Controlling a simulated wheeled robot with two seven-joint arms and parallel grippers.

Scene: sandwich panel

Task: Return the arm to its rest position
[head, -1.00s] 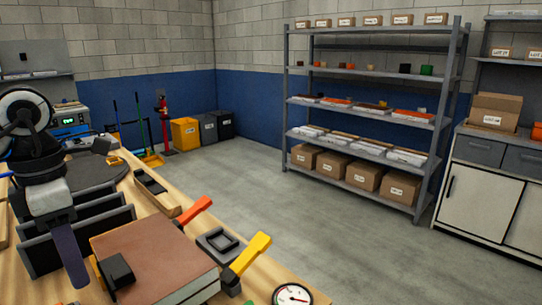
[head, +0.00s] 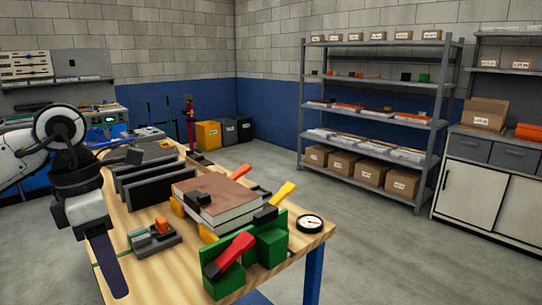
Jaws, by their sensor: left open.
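My left arm (head: 20,165) comes in from the left with a white link and a black wrist. Its gripper (head: 124,222) is open and empty above the left part of the wooden bench (head: 150,215). One dark finger points down towards the front left of the bench, and a black tip is at the upper right. The brown-topped panel block (head: 215,187) lies on the bench to the right, apart from the gripper. Yellow-and-black clamps sit around it. My right gripper is not in view.
A green fixture (head: 270,246) with a red handle (head: 236,250) and a dial gauge (head: 310,223) stand near the bench's right end. Dark upright plates (head: 160,187) stand close to the gripper. A shelf rack (head: 380,126) and cabinets (head: 470,190) are beyond open floor.

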